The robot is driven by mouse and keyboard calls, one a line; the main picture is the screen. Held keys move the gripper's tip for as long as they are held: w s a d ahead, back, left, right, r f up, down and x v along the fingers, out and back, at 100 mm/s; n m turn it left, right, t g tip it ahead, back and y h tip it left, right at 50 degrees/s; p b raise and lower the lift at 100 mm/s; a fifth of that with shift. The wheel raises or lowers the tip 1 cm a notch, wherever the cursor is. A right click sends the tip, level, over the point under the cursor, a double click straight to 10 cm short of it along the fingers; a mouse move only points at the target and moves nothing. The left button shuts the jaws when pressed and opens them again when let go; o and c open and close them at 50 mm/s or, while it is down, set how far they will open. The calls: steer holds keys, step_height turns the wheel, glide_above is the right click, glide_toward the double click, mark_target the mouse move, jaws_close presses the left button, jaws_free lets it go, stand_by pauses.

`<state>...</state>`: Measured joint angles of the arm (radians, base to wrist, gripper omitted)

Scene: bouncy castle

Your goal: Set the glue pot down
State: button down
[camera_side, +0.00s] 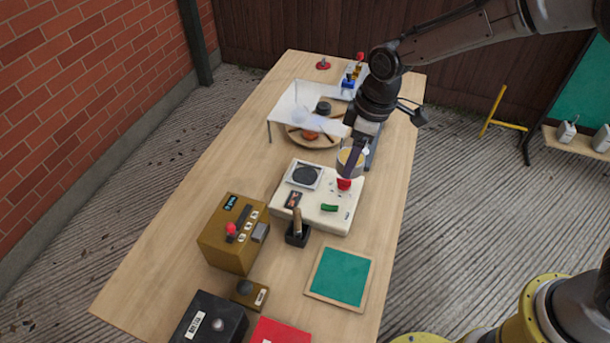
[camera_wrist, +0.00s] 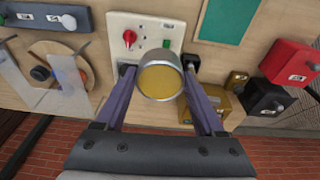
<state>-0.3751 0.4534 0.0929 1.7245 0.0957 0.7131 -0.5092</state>
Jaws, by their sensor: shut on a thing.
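The glue pot is a grey metal cylinder with a yellow top surface; it shows in the side view (camera_side: 345,158) and in the wrist view (camera_wrist: 160,82). My gripper (camera_side: 351,165) is shut on it, with the purple fingers on either side of the pot in the wrist view (camera_wrist: 160,75). The pot looks held above the table, near the far edge of a white appliance (camera_side: 323,212). That appliance has a round dark plate (camera_side: 307,175), a red knob (camera_side: 344,184) and a green switch (camera_side: 329,208). The exact height of the pot is hard to tell.
A clear raised sheet (camera_side: 300,112) stands over a round wooden board (camera_side: 300,138) behind the appliance. Nearer are a brown box (camera_side: 232,240) with a red lever, a black holder (camera_side: 297,236) with a wooden handle, a teal panel (camera_side: 340,277) and a black box (camera_side: 207,322).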

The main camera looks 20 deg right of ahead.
steer(key=shift+w+d+f, duration=0.25)
steer(key=shift+w+f, duration=0.25)
steer(key=shift+w, duration=0.05)
steer(key=shift+w+d+f, duration=0.25)
steer(key=shift+w+f, duration=0.25)
steer(key=w+a+f, duration=0.1)
steer(key=w+f, duration=0.1)
steer(key=w, duration=0.1)
steer(key=w+a+f, duration=0.2)
steer(key=w+f, duration=0.1)
steer(key=w, duration=0.1)
steer(key=w+a+f, duration=0.1)
steer(key=w+f, duration=0.2)
steer(key=shift+w+a, duration=0.15)
steer(key=shift+w, duration=0.25)
steer(key=shift+w+a+f, duration=0.2)
steer(key=shift+w+f, duration=0.4)
steer(key=shift+f, duration=1.55)
steer(key=shift+f, duration=0.15)
jaws_free()
steer(key=shift+s+f, duration=0.1)
steer(key=shift+f, duration=0.05)
